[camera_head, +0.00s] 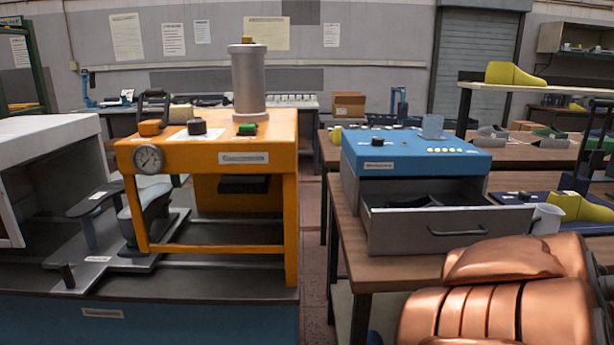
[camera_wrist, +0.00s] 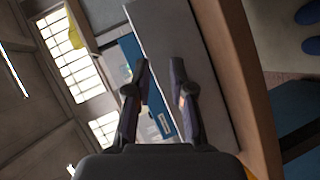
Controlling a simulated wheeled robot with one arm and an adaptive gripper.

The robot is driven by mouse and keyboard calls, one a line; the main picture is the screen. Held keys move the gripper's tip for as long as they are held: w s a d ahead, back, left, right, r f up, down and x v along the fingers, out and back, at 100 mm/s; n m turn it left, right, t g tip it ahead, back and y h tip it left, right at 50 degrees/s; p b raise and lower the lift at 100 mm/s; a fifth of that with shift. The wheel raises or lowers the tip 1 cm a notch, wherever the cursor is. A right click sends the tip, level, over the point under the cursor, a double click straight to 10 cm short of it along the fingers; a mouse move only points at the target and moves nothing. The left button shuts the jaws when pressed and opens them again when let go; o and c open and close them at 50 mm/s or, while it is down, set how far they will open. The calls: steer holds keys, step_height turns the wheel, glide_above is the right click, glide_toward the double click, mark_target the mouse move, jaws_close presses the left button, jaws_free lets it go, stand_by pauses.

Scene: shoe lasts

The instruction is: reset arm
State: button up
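My gripper (camera_wrist: 159,68) shows in the wrist view with its two dark fingers apart and nothing held between them. Behind the fingers are a long grey panel (camera_wrist: 170,28) and a blue surface with a white label (camera_wrist: 163,124), both tilted in the picture. The gripper does not show in the head view. There, a blue-topped machine (camera_head: 415,150) stands on the right-hand table with its grey drawer (camera_head: 410,232) pulled open. Dark contents in the drawer are hard to make out.
A white cup (camera_head: 546,219) and yellow-green lasts (camera_head: 577,208) are right of the drawer. A floor gap (camera_head: 314,250) separates the benches.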

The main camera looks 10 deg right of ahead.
steer(key=s+a+f+m+g+y, duration=0.35)
steer(key=s+a+f+g, duration=0.25)
steer(key=s+a+f, duration=0.4)
steer(key=s+a+f+m+g+y, duration=0.3)
steer(key=s+a+f+m+g, duration=0.35)
steer(key=a, duration=0.55)
steer(key=s+a+f+n+g+y, duration=0.1)
steer(key=s+a+n+g+y, duration=0.1)
steer(key=s+a, duration=0.7)
step_height(320, 180, up, 19)
steer(key=s+p, duration=0.2)
steer(key=p, duration=1.6)
steer(key=shift+s+a, duration=0.25)
steer(key=shift+s, duration=0.05)
steer(key=shift+t, duration=0.25)
